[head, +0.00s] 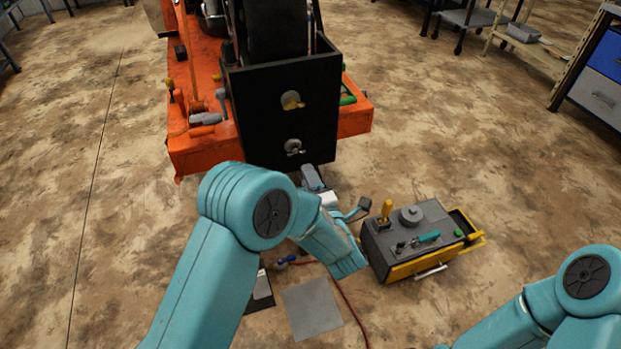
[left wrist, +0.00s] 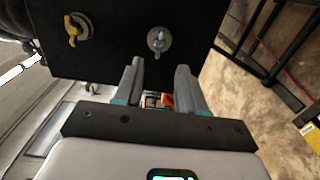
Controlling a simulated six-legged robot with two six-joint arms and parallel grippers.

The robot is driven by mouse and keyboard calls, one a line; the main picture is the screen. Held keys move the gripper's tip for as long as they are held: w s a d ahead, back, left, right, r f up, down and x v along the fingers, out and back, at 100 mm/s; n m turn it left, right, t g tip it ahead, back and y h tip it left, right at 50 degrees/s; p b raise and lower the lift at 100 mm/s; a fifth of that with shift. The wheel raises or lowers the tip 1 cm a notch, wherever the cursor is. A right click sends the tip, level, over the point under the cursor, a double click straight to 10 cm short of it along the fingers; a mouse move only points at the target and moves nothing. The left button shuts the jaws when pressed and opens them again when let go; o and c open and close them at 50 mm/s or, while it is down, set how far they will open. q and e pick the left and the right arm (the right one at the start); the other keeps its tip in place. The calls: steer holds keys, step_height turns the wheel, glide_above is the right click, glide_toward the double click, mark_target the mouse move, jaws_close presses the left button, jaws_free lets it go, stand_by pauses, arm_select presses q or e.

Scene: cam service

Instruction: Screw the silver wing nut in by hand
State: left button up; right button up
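The silver wing nut (head: 293,147) sits on the lower front face of a black box (head: 262,128). It also shows in the left wrist view (left wrist: 158,42), on a round washer, just beyond the fingertips and roughly centred between them. A brass wing nut (head: 291,100) is above it on the same face and shows at upper left in the left wrist view (left wrist: 74,30). My left gripper (head: 338,185) is open and empty, below and in front of the silver wing nut, apart from it. Its two grey fingers show in the left wrist view (left wrist: 157,72). My right gripper is out of view.
An orange base (head: 210,150) carries the black box and several tools. A grey toolbox (head: 385,240) with a yellow drawer stands on the floor to the right of my left gripper. A grey plate (head: 311,308) and a red cable lie on the floor nearby. Floor at left is clear.

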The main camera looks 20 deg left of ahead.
mark_target(296, 151)
arm_select(q)
steer(key=shift+p+x, duration=1.4)
steer(key=shift+x, duration=2.35)
steer(key=shift+w+a+b, duration=0.1)
steer(key=shift+b, duration=0.65)
steer(key=shift+c, duration=0.3)
